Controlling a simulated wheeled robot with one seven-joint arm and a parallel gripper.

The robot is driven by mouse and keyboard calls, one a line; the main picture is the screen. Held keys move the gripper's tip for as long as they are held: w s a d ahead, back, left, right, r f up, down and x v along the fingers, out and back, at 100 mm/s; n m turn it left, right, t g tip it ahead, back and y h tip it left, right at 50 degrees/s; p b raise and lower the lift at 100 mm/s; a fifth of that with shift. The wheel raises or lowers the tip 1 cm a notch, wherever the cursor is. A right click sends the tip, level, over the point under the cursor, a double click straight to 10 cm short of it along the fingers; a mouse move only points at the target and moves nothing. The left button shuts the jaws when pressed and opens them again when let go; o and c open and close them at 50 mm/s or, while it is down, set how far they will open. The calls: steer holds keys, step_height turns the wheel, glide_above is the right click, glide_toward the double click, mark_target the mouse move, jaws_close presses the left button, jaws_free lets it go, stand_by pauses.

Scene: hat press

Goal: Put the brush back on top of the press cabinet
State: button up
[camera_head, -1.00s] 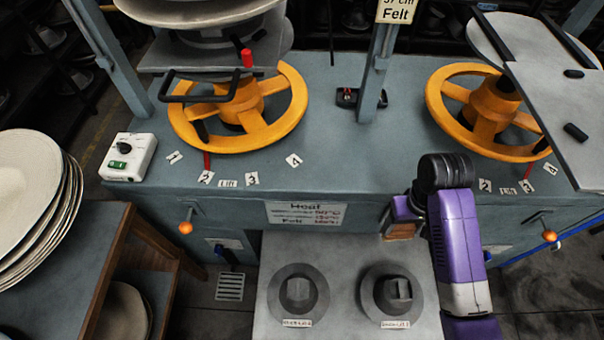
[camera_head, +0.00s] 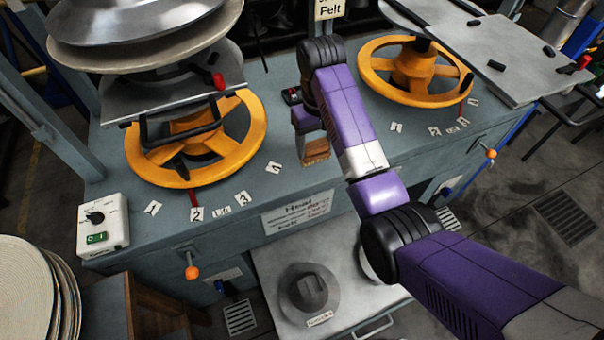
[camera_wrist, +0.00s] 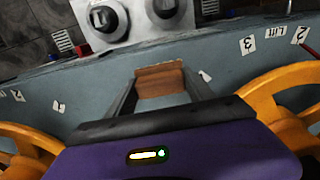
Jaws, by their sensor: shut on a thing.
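My gripper (camera_head: 313,140) is shut on the brush (camera_head: 317,152), a small brown wooden block with a pale lower part. In the wrist view the brush (camera_wrist: 160,79) sits between my two fingers (camera_wrist: 160,94). The grey-blue press cabinet (camera_head: 235,195) spans the head view. The brush is over the cabinet top, between the two yellow wheels and near the front edge. I cannot tell whether its underside touches the top. My forearm hides part of the cabinet top and front.
A left yellow wheel (camera_head: 250,140) and a right yellow wheel (camera_head: 375,72) flank the brush. Number labels (camera_head: 197,214) lie along the front edge. A white control box (camera_head: 103,226) stands at the left corner. Below, a pale plate (camera_head: 350,250) carries grey hat blocks (camera_head: 308,288).

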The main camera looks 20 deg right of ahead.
steer(key=a+r, duration=0.1)
steer(key=w+a, duration=0.1)
steer(key=a, duration=0.1)
steer(key=shift+w+r, duration=0.2)
steer(key=shift+r, duration=0.2)
steer(key=shift+f+p, duration=0.8)
steer(key=shift+f, duration=4.05)
steer(key=shift+f, duration=0.1)
steer(key=shift+f, duration=0.15)
steer(key=o, duration=1.3)
steer(key=shift+f+b, duration=0.1)
steer(key=shift+b, duration=0.5)
steer(key=r+b, duration=0.1)
steer(key=r, duration=0.7)
steer(key=shift+s, duration=0.2)
